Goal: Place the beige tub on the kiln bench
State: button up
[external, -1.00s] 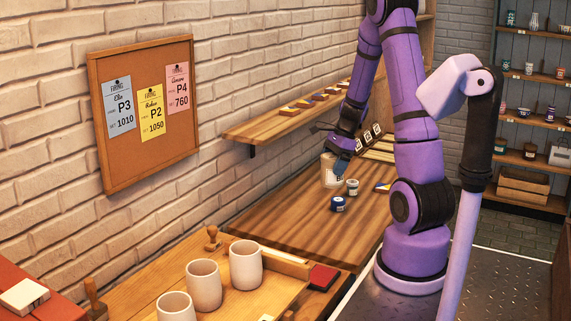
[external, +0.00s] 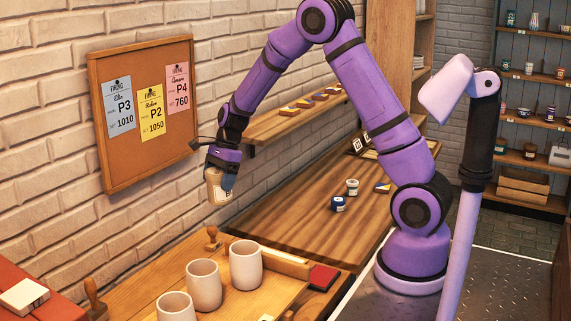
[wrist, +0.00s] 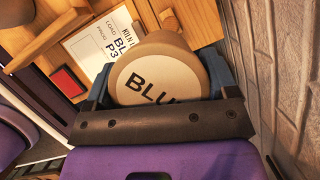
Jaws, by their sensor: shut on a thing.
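My gripper (external: 222,168) is shut on a beige tub (external: 216,190) and holds it in the air in front of the brick wall. In the wrist view the tub (wrist: 160,72) sits between the two blue fingers, its round lid showing the letters "BLU"; the end of the word is cut off by the gripper. Below and nearer in the external view is a wooden bench (external: 135,287) with a tray of pale cups. A card (wrist: 88,42) in the wrist view reads "KILN", "LOAD" and "P3", partly hidden by the tub.
Several pale cups (external: 204,286) stand in the tray. Two small jars (external: 338,203) stand on the striped worktop (external: 290,228), otherwise largely clear. A shelf (external: 270,126) and a corkboard (external: 148,150) are on the wall.

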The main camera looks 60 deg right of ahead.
jog(key=a+n+g, duration=0.1)
jog(key=a+n, duration=0.2)
jog(key=a, duration=3.2)
jog(key=shift+y, duration=0.3)
jog(key=shift+w+d+f, duration=0.1)
jog(key=shift+w+f, duration=0.1)
jog(key=shift+f, duration=3.55)
jog(key=shift+w+d+f, duration=0.1)
jog(key=shift+w+f, duration=0.05)
jog(key=shift+f, duration=3.6)
jog(key=shift+f, duration=0.15)
jog(key=o, duration=1.1)
jog(key=v, duration=1.2)
